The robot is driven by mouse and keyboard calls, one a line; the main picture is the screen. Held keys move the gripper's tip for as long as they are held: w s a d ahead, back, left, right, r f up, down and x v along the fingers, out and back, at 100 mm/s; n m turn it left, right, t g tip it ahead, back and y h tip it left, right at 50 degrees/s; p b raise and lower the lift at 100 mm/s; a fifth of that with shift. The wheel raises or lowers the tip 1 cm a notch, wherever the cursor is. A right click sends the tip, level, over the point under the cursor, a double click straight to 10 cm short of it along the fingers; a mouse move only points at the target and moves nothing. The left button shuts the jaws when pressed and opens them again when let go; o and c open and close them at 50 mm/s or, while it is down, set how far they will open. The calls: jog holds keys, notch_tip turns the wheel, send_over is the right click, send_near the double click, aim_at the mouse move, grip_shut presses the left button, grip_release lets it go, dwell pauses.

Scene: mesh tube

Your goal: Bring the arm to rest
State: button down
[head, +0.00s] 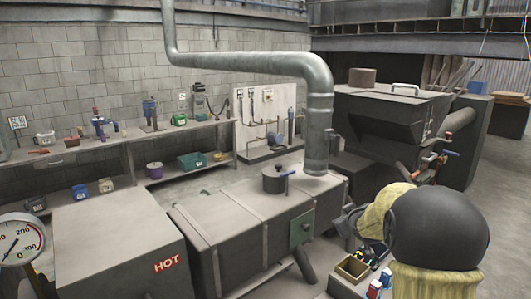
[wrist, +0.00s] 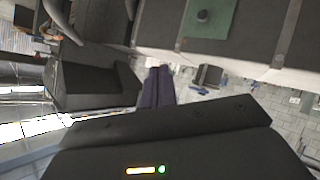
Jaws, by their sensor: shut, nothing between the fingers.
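My gripper (wrist: 158,72) shows in the wrist view as two dark purple fingers pressed together beyond its black housing. It is shut and empty, and it touches nothing that I can see. In the head view my arm, with a black rounded joint and yellow ribbed sleeves, is at the lower right. The arm is bent beside the right end of the long grey furnace box (head: 235,210). The fingers cannot be made out clearly in the head view.
A block marked HOT (head: 115,235) is at the lower left. A small open box (head: 352,268) sits close below my arm. A dark hopper machine (head: 390,115) stands behind.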

jog(key=s+a+f+m+g, duration=0.1)
jog(key=s+a+f+g, duration=0.2)
jog(key=s, duration=0.8)
jog(key=s+a+f+m+g, duration=0.2)
jog(key=s+a+f+g, duration=0.1)
jog(key=s, duration=0.8)
jog(key=s+a+f+m+g+y, duration=0.1)
jog(key=s+f, duration=0.4)
jog(key=s, duration=0.6)
jog(key=a+m+g, duration=0.1)
jog(key=a+g, duration=0.1)
jog(key=shift+a+f+g, duration=0.2)
jog(key=shift+a+g, duration=0.05)
jog(key=shift+g, duration=0.05)
jog(key=shift+d, duration=0.1)
